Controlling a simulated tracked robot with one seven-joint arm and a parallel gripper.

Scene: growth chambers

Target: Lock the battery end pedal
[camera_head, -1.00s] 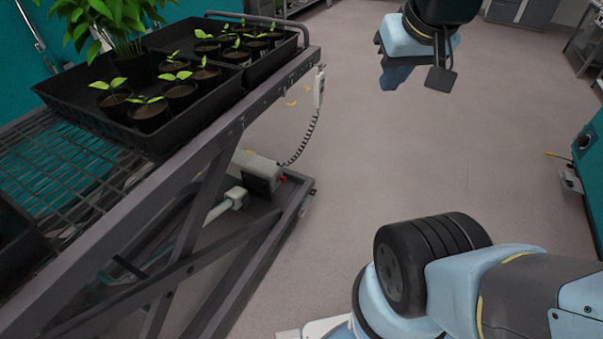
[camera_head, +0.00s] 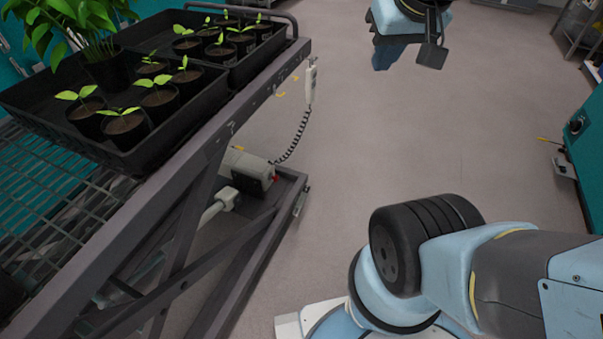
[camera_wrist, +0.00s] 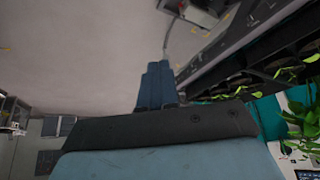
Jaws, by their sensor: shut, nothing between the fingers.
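The wheeled lift cart's grey battery box (camera_head: 250,168), with a red button, sits low on the base frame at the cart's near right end. A small metal piece (camera_head: 300,200) is at that end of the frame; I cannot tell whether it is the pedal or its position. My gripper (camera_head: 388,54) hangs at the top of the head view, to the right of the cart and apart from it. In the wrist view, its blue fingers (camera_wrist: 156,82) are together and empty. The battery box area (camera_wrist: 203,12) shows at the top of that view.
Black trays (camera_head: 140,150) of potted seedlings stand on the cart's top. A hand control (camera_head: 311,82) hangs on a coiled cord from its side rail. The floor (camera_head: 400,140) right of the cart is clear. A teal cabinet (camera_head: 588,150) stands at the right edge.

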